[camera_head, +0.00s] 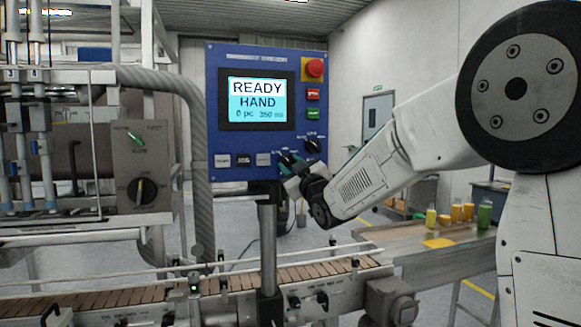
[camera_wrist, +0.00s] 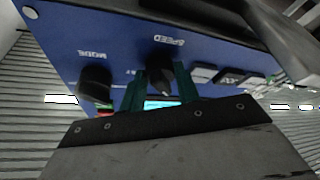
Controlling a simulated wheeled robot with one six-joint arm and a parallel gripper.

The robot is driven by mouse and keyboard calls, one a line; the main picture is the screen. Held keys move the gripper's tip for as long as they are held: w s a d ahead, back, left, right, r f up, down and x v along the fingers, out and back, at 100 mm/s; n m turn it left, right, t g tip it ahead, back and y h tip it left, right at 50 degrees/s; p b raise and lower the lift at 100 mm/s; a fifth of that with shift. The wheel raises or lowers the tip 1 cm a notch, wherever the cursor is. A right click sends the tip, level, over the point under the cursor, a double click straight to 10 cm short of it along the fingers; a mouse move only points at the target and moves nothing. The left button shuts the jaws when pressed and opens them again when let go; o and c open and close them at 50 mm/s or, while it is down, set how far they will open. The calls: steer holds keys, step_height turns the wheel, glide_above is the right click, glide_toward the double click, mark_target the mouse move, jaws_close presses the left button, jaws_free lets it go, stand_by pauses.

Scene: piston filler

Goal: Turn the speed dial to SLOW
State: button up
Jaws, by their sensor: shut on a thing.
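In the wrist view the black speed dial (camera_wrist: 159,70) sits under an upside-down SPEED label. My gripper (camera_wrist: 160,88) has its green fingers on either side of this dial and is shut on it. In the head view my gripper (camera_head: 291,166) reaches the panel's lower edge and covers most of the dial. The dial's exact pointer setting cannot be read.
The black MODE knob (camera_wrist: 95,84) is close beside my fingers; it also shows in the head view (camera_head: 313,146). Push buttons (camera_head: 243,160) line the panel's lower left. A red emergency stop (camera_head: 314,68) is at upper right. A conveyor (camera_head: 130,300) runs below.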

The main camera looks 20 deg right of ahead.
steer(key=shift+n+y, duration=0.4)
steer(key=shift+n, duration=0.2)
steer(key=o, duration=1)
steer(key=shift+s, duration=0.1)
steer(key=v, duration=0.7)
steer(key=shift+s, duration=0.35)
steer(key=shift+g, duration=0.3)
